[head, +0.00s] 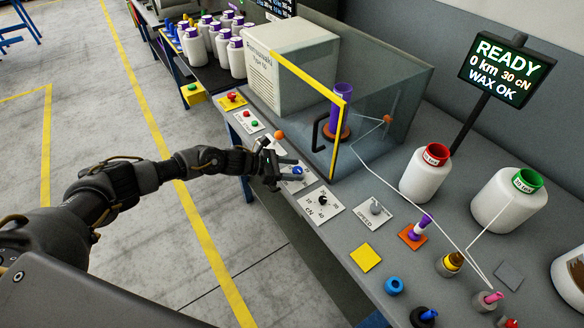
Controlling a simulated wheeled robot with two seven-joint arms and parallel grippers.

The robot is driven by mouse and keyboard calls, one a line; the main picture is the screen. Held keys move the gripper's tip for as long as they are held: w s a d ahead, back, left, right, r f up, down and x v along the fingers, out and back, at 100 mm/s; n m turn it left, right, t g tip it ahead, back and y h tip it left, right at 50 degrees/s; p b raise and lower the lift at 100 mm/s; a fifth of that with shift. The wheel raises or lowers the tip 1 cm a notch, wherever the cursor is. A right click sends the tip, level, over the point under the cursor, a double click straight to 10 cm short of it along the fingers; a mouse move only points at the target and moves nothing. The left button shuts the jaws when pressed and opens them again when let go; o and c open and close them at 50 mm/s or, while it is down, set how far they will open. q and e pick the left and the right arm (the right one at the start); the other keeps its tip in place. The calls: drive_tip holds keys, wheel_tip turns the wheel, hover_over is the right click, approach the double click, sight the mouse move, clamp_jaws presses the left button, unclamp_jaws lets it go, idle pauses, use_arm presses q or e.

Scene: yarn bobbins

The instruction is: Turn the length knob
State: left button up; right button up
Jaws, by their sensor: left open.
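My left gripper (289,172) reaches in from the left, low over the near edge of the bench, with its jaws open. A blue knob (298,171) on a white plate shows at its fingertips, between or just beyond them. I cannot tell whether the fingers touch it. The plate's label is mostly hidden by the gripper, so I cannot read whether this is the length knob. Next to it is a cN dial (322,200) with a black knob, then a grey speed knob (375,208). The display (507,70) reads READY, 0 km, 30 cN, WAX OK.
A glass enclosure with a yellow-edged door (338,140) and a purple bobbin (344,97) stands behind the knobs. Red (232,98) and green buttons (253,125) lie farther back. White yarn cones (427,172) and small coloured items crowd the right. Floor to the left is clear.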

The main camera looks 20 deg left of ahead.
use_arm(q)
drive_tip(key=c, duration=0.9)
drive_tip(key=shift+c, duration=0.2)
